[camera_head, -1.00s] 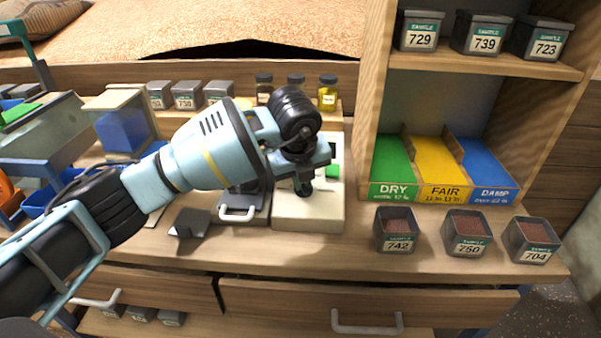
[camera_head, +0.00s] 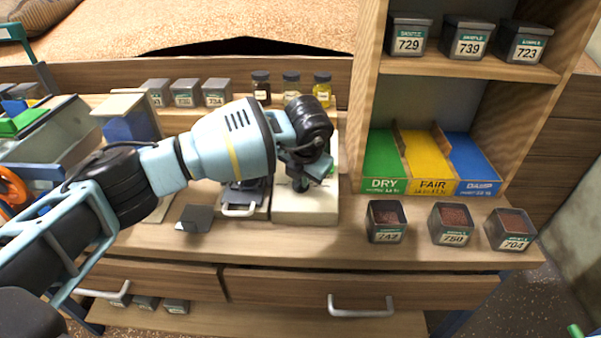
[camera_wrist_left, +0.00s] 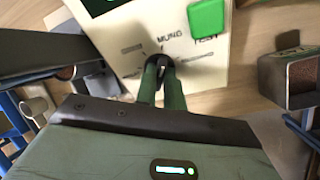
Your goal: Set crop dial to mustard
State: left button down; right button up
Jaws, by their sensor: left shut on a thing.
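A cream-coloured device (camera_head: 305,212) stands on the counter. Its panel shows in the left wrist view (camera_wrist_left: 125,60), with printed labels, one reading "MUNG", around a small dark crop dial (camera_wrist_left: 161,63). A green button (camera_wrist_left: 207,17) sits beside the labels, and part of a dark screen with green marks (camera_wrist_left: 100,4) shows at the top. My left gripper (camera_head: 301,186) is over the device. In the wrist view its two green fingertips (camera_wrist_left: 162,78) are shut on the dial. The fingers partly cover the dial, so I cannot tell which crop it points to. My right gripper is not in view.
Sample tins (camera_head: 386,222) stand at the counter's front right. Green, yellow and blue bins marked DRY (camera_head: 384,160), FAIR (camera_head: 428,160) and DAMP (camera_head: 472,160) are behind them. Jars (camera_head: 291,85) and tins stand behind the device. Drawers with handles (camera_head: 361,311) lie below.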

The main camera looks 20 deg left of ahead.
pick_arm(q)
jog(key=m+p, duration=0.1)
jog(key=m, duration=0.3)
jog(key=shift+d+r, duration=0.1)
jog(key=shift+r, duration=0.05)
jog(key=shift+s+d+m+t+y+p, duration=0.1)
jog(key=shift+m+t+y+p, duration=0.3)
jog(key=shift+m, duration=1.7)
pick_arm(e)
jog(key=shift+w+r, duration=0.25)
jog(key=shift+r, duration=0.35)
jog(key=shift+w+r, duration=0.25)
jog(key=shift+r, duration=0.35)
pick_arm(q)
jog(key=c, duration=1.5)
grip_release()
jog(key=shift+f, duration=0.2)
jog(key=v, duration=0.8)
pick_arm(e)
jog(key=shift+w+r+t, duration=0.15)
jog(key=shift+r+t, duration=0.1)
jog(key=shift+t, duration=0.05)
